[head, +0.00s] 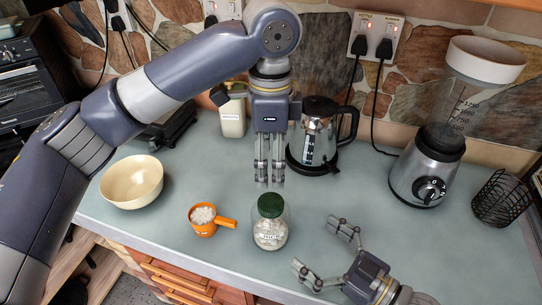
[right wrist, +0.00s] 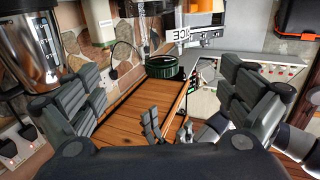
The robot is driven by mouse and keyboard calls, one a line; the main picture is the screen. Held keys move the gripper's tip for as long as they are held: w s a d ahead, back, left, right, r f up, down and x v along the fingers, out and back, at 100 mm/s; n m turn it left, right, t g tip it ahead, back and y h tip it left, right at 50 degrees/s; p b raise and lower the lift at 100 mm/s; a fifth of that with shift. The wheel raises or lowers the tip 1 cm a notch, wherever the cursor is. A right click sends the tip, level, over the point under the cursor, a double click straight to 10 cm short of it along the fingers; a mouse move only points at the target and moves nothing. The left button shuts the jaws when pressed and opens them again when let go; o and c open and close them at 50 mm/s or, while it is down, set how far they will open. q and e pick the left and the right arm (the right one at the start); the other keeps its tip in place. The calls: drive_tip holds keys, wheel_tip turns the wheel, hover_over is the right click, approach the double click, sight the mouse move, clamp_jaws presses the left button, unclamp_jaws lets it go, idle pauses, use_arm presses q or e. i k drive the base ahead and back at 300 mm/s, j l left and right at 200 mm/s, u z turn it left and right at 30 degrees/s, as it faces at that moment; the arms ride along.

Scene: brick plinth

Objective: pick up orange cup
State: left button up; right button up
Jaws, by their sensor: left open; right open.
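The orange cup (head: 204,229) stands upright on the counter in the head view, with a handle pointing right and white lumps inside. My left gripper (head: 269,180) points straight down, open and empty, behind and to the right of the cup, apart from it. My right gripper (head: 318,243) is open and empty at the front right, its fingers facing left toward a jar. The green-lidded glass jar (head: 270,228) stands between the cup and my right gripper. In the right wrist view the green lid (right wrist: 163,67) shows between the spread fingers.
A cream bowl (head: 132,183) is left of the cup. A kettle (head: 318,135) stands behind my left gripper. A blender (head: 428,165) and a black wire holder (head: 501,199) are at the right. The counter (head: 178,172) is clear between bowl and left gripper.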

sight(204, 220)
drive_tip(key=k, duration=1.5)
